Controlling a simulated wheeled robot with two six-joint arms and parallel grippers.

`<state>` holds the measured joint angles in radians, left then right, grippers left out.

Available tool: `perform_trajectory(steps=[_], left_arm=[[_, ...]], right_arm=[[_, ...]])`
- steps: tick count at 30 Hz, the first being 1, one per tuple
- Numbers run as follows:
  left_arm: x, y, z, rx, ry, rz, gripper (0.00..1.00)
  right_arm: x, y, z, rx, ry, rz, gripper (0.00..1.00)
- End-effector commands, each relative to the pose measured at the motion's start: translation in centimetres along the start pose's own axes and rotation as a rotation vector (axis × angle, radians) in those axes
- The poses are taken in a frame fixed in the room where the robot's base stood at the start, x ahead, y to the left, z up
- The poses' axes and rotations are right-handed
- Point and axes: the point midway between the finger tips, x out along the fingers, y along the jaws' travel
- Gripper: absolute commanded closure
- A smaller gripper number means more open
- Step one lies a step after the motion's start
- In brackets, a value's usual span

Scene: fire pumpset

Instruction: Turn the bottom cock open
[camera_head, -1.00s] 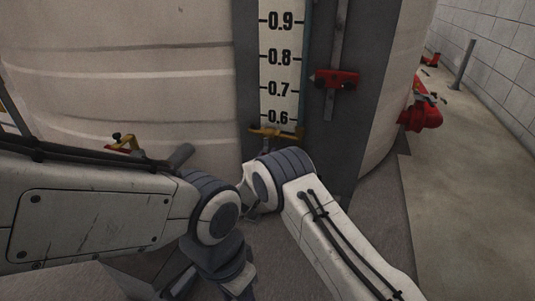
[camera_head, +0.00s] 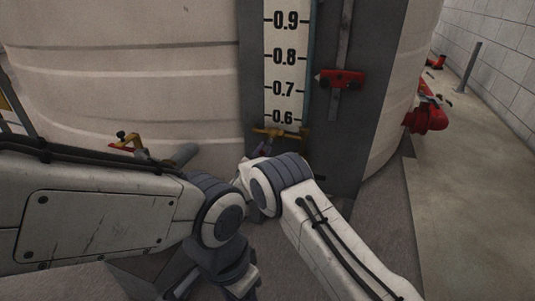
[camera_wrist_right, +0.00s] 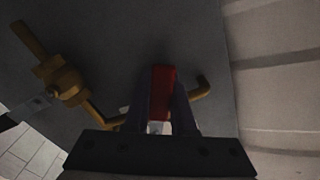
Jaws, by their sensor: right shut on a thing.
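The bottom cock's brass fitting (camera_head: 272,132) sits at the foot of the level gauge, just below the 0.6 mark. My right arm reaches up to it, and its wrist covers most of the gripper in the head view. In the right wrist view my right gripper (camera_wrist_right: 162,78) is shut on the cock's red handle (camera_wrist_right: 163,88), one dark finger on each side. Brass parts (camera_wrist_right: 66,86) show left of the fingers, and a bent brass end (camera_wrist_right: 203,88) shows to the right. My left gripper (camera_head: 218,281) hangs low in the head view, away from the cock; its fingers are unclear.
The pale tank (camera_head: 130,75) stands behind the gauge scale (camera_head: 286,60). A red pointer block (camera_head: 340,79) rides a rail to the right. A red fitting (camera_head: 428,115) juts out at the right. The floor (camera_head: 470,190) there is clear.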

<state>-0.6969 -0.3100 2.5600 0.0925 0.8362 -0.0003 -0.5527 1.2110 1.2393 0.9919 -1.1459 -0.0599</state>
Motion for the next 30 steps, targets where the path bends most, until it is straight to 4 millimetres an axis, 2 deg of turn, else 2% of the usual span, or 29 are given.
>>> perform_trajectory(steps=[11,30], left_arm=[[0.8,-0.1,0.0,0.000,0.000,0.000,0.50],[2.0,-0.1,0.1,0.000,0.000,0.000,0.50]], right_arm=[[-0.1,-2.2,-0.2,0.358,-0.003,-0.004,1.00],[-0.1,-4.8,-2.1,0.912,-0.004,-0.002,1.00]])
